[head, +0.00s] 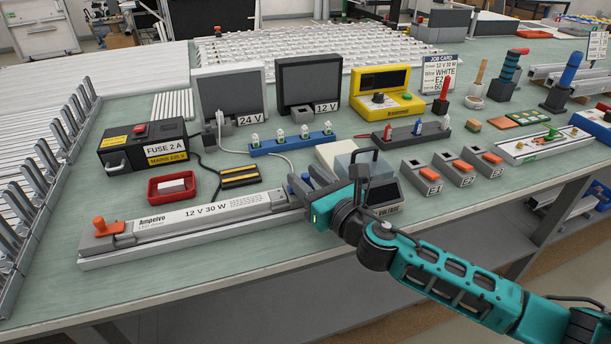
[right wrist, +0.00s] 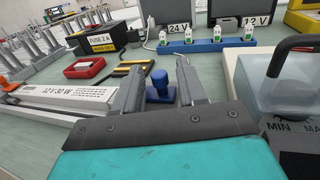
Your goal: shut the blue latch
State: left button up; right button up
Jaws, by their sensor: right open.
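The blue latch (right wrist: 159,86) stands as an upright blue knob at the right end of a long light bar (head: 190,220). In the head view my right gripper (head: 312,184) covers most of it. The right gripper also shows in the right wrist view (right wrist: 160,80), open, with its two grey fingers on either side of the blue knob. I cannot tell whether a finger touches it. The bar lies in a grey tray at the table's front, and an orange latch (head: 99,226) is at its left end. My left gripper is not in view.
Behind the bar are a red bin (head: 172,187), a black fuse box (head: 143,148) and a blue rack (head: 292,145) of small lamps. A translucent container (right wrist: 290,85) with a dark handle stands close right of the gripper. The table's front left is clear.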

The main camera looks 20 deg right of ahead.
jog(key=shift+w+a, duration=0.15)
jog(key=shift+w, duration=0.3)
grip_shut()
dwell(0.4)
